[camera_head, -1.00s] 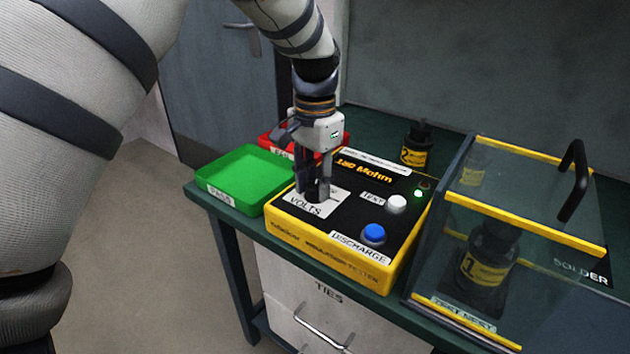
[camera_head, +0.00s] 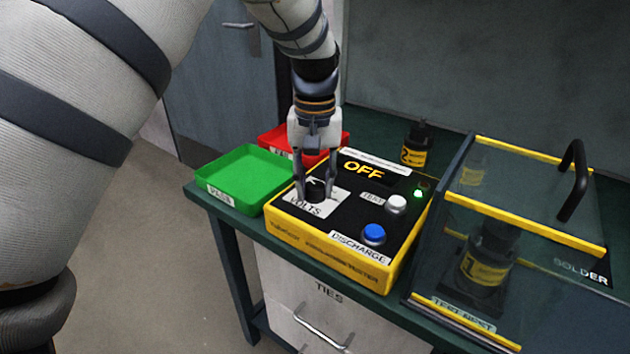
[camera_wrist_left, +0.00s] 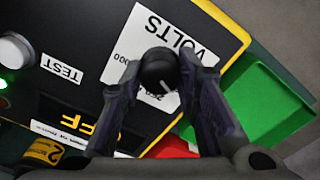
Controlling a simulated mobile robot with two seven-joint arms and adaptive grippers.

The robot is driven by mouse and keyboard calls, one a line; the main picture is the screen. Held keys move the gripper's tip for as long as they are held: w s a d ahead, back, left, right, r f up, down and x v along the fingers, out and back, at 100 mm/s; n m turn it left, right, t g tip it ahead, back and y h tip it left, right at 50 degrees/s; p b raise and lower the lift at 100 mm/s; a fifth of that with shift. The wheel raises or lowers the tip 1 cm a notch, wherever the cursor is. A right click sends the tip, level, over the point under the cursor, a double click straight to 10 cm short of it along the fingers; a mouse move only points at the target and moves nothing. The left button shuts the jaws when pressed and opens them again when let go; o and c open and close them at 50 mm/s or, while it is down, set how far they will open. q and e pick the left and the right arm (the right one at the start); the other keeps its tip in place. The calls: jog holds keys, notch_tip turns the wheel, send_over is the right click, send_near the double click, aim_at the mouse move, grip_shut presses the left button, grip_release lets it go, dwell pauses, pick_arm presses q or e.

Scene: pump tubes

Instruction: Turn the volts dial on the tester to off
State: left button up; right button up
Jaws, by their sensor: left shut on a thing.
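The yellow and black tester (camera_head: 335,265) stands on the green bench, and its display (camera_head: 363,170) reads OFF. The black volts dial (camera_head: 316,190) sits on a white VOLTS label at the tester's left side. My left gripper (camera_head: 315,193) points down over it with one finger on each side, shut on the dial. In the left wrist view the dial (camera_wrist_left: 158,72) is between the two fingers (camera_wrist_left: 160,85), with a pale pointer mark on its top. Part of the label's print is hidden by the fingers. My right gripper is not in view.
A white TEST button (camera_head: 397,203), a blue DISCHARGE button (camera_head: 373,234) and a lit green lamp (camera_head: 418,193) are on the tester. Green (camera_head: 240,168) and red (camera_head: 275,139) trays lie left and behind. A clear, yellow-edged test nest (camera_head: 525,227) stands close on the right.

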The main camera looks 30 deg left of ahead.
aim_at(315, 185)
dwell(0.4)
pick_arm(q)
jog(key=o, duration=1.2)
notch_tip(315, 185, up, 12)
